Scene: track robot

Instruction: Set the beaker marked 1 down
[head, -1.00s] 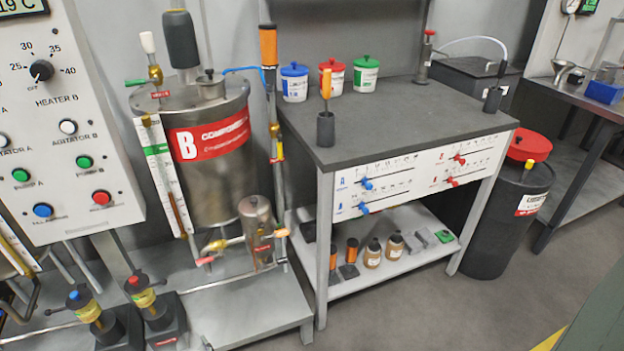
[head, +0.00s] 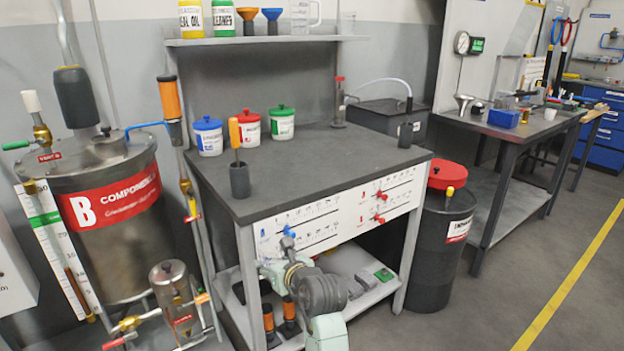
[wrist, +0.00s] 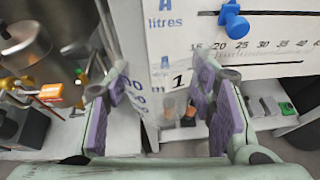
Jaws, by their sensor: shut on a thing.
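My gripper (wrist: 155,88) has its purple-padded fingers on either side of a clear beaker marked 1 (wrist: 178,82) in the wrist view. The beaker is see-through, so its outline is faint; its black 1 and pale printed marks show between the pads. My gripper (head: 278,268) also shows in the head view, in front of the left front of the grey-topped bench (head: 330,170), below the level of its top. The beaker cannot be made out clearly there.
The bench top has free room in its middle. A blue-lidded tub (head: 208,137), a red-lidded tub, a green-lidded tub and a screwdriver holder (head: 240,180) stand towards its left and back. A shelf (head: 265,41) is above. A black drum (head: 437,250) stands to the right.

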